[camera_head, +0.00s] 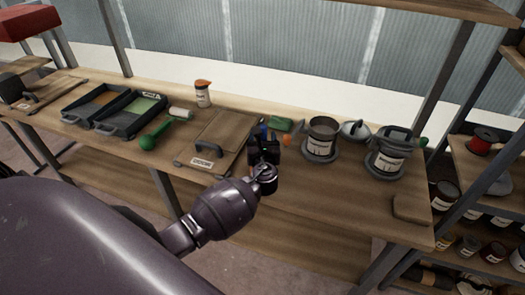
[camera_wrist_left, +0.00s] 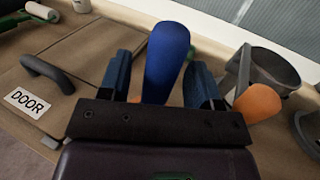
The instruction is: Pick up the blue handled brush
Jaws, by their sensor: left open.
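The blue handle of the brush (camera_wrist_left: 167,58) stands up between the two fingers of my left gripper (camera_wrist_left: 163,78) in the left wrist view. The fingers are apart, one on each side of the handle, and I see a gap on both sides near the tips. The lower part of the brush is hidden behind the gripper body. In the head view my left gripper (camera_head: 264,150) is over the workbench, right of the DOOR panel, and only a bit of blue (camera_head: 263,131) shows behind it. My right gripper is not in view.
The DOOR panel (camera_head: 222,131) lies left of the gripper. An orange handle (camera_wrist_left: 258,102) stands close to the right finger. A grey pot (camera_head: 321,138) and a labelled can (camera_head: 388,158) stand further right.

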